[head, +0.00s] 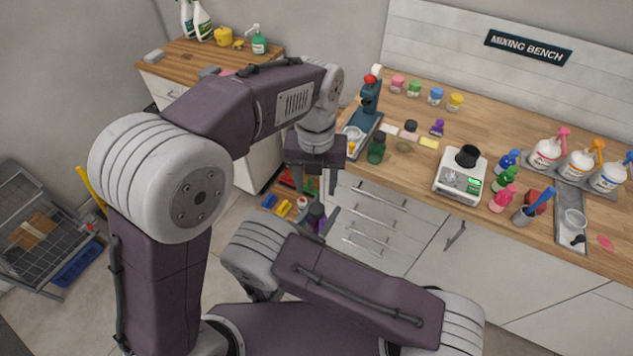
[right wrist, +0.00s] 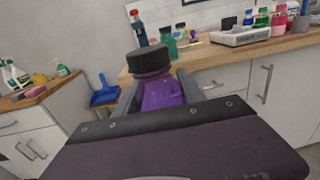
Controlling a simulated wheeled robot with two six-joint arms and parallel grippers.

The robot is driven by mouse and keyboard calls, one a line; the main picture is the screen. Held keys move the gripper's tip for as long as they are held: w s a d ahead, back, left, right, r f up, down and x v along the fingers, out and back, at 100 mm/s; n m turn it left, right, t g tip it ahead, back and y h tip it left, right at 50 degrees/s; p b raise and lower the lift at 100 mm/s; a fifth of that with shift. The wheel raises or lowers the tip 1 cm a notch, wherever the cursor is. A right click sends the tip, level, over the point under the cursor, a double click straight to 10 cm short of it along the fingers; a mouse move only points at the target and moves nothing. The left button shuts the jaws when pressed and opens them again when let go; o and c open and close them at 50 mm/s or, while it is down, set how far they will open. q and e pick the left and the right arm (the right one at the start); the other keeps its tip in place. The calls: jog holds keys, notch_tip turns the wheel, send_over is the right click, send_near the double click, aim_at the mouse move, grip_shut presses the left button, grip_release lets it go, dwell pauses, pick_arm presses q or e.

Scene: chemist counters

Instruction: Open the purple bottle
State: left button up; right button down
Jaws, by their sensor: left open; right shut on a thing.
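The purple bottle (right wrist: 162,95) with a dark ribbed cap (right wrist: 150,62) is between the fingers of my right gripper (right wrist: 157,98) in the right wrist view. The gripper is shut on its body, and the cap sits on top, clear of the fingers. In the head view the bottle (head: 316,218) is small, held in the air in front of the bench drawers, partly hidden by the right arm. My left gripper (head: 313,180) is open and empty, pointing down above the bottle in the head view, apart from it. The left gripper does not show in the right wrist view.
A wooden side counter (head: 180,55) stands at the back left. A wire cart (head: 38,235) stands at the far left. Open floor lies before the drawers.

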aim_at(316, 208)
pick_arm(q)
jog(key=shift+f, duration=4)
grip_shut()
jog(key=n, duration=1.7)
jog(key=shift+r+n, duration=0.1)
jog(key=shift+n, duration=0.3)
jog(key=n, duration=0.6)
jog(key=shift+n, duration=0.3)
jog(key=n, duration=0.9)
jog(key=shift+n, duration=0.3)
jog(key=n, duration=1.2)
jog(key=shift+r+n, duration=0.1)
jog(key=shift+n, duration=0.3)
jog(key=n, duration=0.7)
